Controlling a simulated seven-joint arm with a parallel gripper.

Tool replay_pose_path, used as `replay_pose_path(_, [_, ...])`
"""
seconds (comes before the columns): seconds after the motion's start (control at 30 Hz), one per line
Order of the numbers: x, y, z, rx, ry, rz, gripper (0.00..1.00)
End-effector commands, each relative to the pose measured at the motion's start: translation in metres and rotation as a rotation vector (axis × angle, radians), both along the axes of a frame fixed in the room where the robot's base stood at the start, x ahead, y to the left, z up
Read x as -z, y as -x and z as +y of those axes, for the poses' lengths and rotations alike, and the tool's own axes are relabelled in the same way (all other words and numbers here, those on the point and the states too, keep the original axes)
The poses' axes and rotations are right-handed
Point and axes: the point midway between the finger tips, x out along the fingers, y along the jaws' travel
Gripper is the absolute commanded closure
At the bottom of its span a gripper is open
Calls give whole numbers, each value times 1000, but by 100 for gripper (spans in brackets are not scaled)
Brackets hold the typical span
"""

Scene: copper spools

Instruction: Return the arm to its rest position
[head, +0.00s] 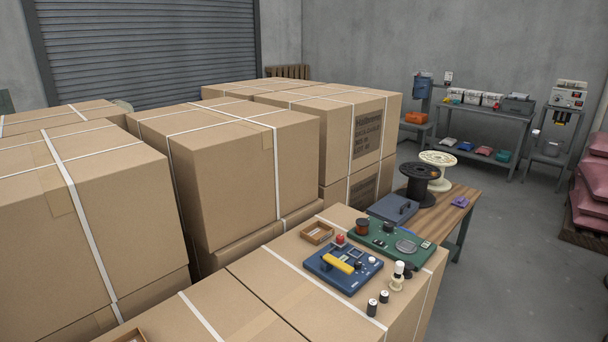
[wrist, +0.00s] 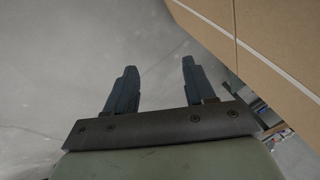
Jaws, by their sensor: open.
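My gripper (wrist: 156,82) shows in the wrist view with its two dark fingers apart and nothing between them. It hangs in free air over grey concrete floor (wrist: 60,60), with a strapped cardboard box (wrist: 270,35) at the upper right. The head view does not show my gripper or arm. In the head view, a copper spool (head: 334,227) stands on the green board (head: 395,262), which lies on the front cardboard box. A blue board (head: 340,285) with a yellow handle (head: 338,264) lies beside it.
Large strapped boxes (head: 235,150) fill the left and middle. A small wooden tray (head: 317,234) and black-and-white cylinders (head: 372,307) are on the front box. A wooden table (head: 455,195) holds a black reel (head: 420,185) and a cream reel (head: 438,162).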

Motion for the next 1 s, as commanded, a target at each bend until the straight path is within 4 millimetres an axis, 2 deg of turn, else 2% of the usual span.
replay_pose_path(0.03, [8,24,25,-76,37,53,46])
replay_pose_path(0.23, [41,99,113,-389,91,277,46])
replay_pose_path(0.4, [55,165,182,-626,41,465,46])
replay_pose_path(0.5, [58,206,216,-760,-2,573,46])
replay_pose_path(0.6, [55,249,246,-890,-49,681,46])
replay_pose_path(0.8, [43,322,282,-1105,-134,863,46])
replay_pose_path(0.9, [37,346,291,-1173,-165,924,46])
replay_pose_path(1.0, [33,357,295,-1205,-179,951,46])
